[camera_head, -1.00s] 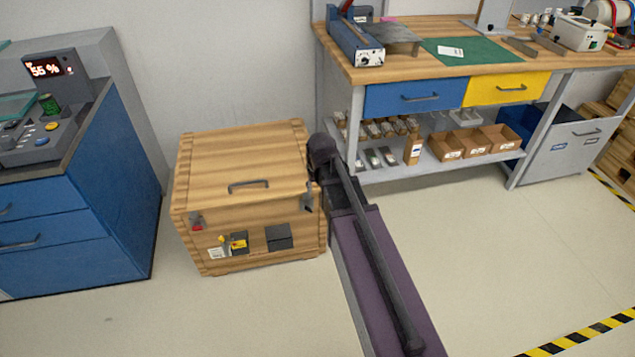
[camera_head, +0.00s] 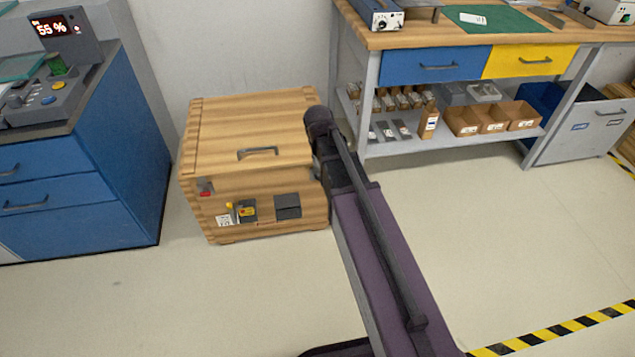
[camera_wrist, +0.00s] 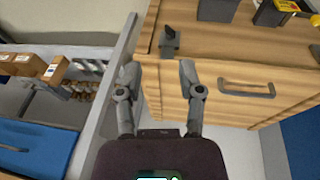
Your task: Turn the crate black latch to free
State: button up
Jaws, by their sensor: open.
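The wooden crate (camera_head: 250,140) stands on the floor, its lid closed, with a grey handle (camera_head: 258,152) on top. In the wrist view the crate (camera_wrist: 210,55) looks turned round, with its handle (camera_wrist: 246,90) right of my gripper. The black latch (camera_wrist: 169,42) sits on the crate's front near the lid edge, just beyond my fingertips; its exact turn is hard to tell. My gripper (camera_wrist: 159,70) is open and empty, its fingers spread either side of the latch's line, apparently not touching it. In the head view my arm hides the fingers. A red latch (camera_head: 206,187) is at the front left.
The crate front also bears a yellow-and-black fitting (camera_head: 246,210) and a dark panel (camera_head: 288,206). A blue cabinet (camera_head: 80,170) stands left. A workbench (camera_head: 470,40) with a lower shelf (camera_head: 450,137) stands right. Floor in front is clear.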

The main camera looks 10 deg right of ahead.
aim_at(317, 176)
jog(key=w+a+f+t+h+b, duration=0.1)
jog(key=w+a+f+h+b, duration=0.2)
jog(key=f+b, duration=0.3)
jog(key=w+a+f+n+t+h+b, duration=0.1)
jog(key=w+a+f+h+b, duration=0.2)
jog(key=f+b, duration=0.4)
jog(key=shift+w+a+b, duration=0.9)
jog(key=shift+w+b, duration=0.15)
jog(key=shift+b, duration=0.7)
jog(key=shift+f, duration=0.15)
jog(key=b+x, duration=0.8)
jog(key=x, duration=0.3)
jog(key=shift+w, duration=0.1)
jog(key=shift+b+x, duration=0.9)
jog(key=shift+x, duration=0.4)
jog(key=shift+w, duration=0.1)
grip_shut()
